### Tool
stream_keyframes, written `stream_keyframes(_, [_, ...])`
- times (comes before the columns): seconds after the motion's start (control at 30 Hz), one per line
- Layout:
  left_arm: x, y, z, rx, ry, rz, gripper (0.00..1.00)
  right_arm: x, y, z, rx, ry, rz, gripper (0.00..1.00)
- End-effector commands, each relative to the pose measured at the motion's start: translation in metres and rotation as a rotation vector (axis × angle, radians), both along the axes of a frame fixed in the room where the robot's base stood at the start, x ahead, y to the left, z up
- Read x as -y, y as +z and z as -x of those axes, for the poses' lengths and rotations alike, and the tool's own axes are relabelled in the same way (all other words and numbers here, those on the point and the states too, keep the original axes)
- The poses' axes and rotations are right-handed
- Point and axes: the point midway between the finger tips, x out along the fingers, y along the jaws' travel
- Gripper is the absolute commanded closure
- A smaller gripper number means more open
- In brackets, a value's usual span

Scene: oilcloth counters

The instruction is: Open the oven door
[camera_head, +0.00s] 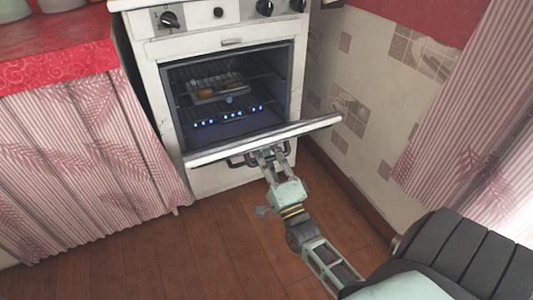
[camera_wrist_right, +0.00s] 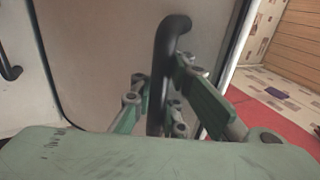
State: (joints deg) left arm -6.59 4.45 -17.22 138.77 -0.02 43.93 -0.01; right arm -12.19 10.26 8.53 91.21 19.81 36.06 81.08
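The white oven (camera_head: 145,50) stands against the back, and its cavity shows. Its door (camera_head: 215,154) is hinged down and out, well away from the cavity. The dark door handle (camera_head: 237,162) is under the door's outer edge; in the right wrist view the handle (camera_wrist_right: 161,65) is a black bar running between the fingers. My right gripper (camera_head: 268,154) is at the handle, with fingers (camera_wrist_right: 160,100) on both sides of it, seemingly closed on it. Part of the handle and fingertips is hidden. My left gripper is not in view.
Inside the oven are racks, a tray with food (camera_head: 215,90) and a row of blue flames (camera_head: 228,117). A counter with a red cloth (camera_head: 50,65) and striped curtain (camera_head: 80,150) stands left. A tiled wall (camera_head: 365,95) is close on the right. The wooden floor (camera_head: 150,265) in front is clear.

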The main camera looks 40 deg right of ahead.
Motion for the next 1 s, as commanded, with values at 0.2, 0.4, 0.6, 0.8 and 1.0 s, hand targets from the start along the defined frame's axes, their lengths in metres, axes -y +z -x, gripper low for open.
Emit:
stream_keyframes(0.2, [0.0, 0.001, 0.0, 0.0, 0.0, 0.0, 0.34, 0.0, 0.008, 0.002, 0.023, -0.002, 0.005, 0.79])
stream_keyframes(0.4, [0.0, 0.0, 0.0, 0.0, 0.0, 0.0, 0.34, 0.0, 0.007, 0.002, 0.02, -0.002, 0.004, 0.67])
stream_keyframes(0.6, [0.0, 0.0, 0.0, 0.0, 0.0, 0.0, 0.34, 0.0, 0.006, 0.001, 0.018, -0.001, 0.002, 0.67])
stream_keyframes(0.8, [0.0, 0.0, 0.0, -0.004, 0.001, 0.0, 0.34, -0.002, 0.0, 0.008, 0.013, -0.001, 0.003, 0.67])
stream_keyframes(1.0, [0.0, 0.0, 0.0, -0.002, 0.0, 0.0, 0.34, -0.009, -0.018, 0.041, 0.009, -0.001, 0.002, 0.67])
